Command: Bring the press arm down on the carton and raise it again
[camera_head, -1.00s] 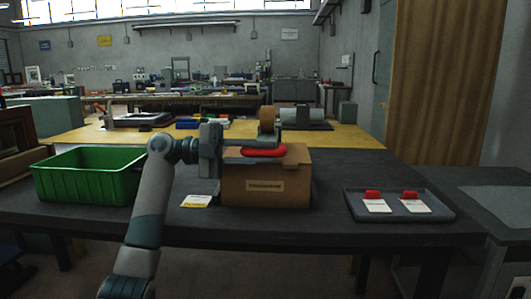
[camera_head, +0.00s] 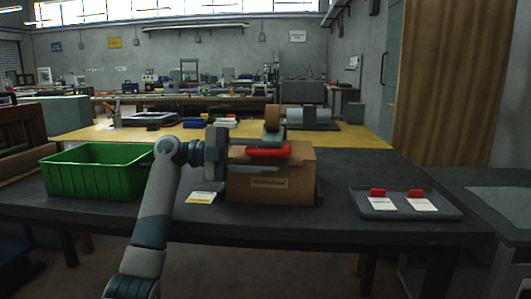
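The brown carton (camera_head: 270,188) stands on the dark bench with a printed label on its front. A red bar (camera_head: 268,151), which looks like the press handle, lies level across the upper front of the carton. Whether the press arm touches the carton is hidden. My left gripper (camera_head: 272,157) reaches in from the left in front of the carton. Its fingers are apart, one near the bar's upper edge and one below it, with a visible gap under the bar. My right gripper is out of view.
A green bin (camera_head: 95,183) stands at the left, and a yellow-edged card (camera_head: 201,197) lies by the carton. A grey tray (camera_head: 360,210) with two red-tabbed cards is at the right. An orange roll (camera_head: 272,118) and grey cylinder (camera_head: 309,117) are behind the carton.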

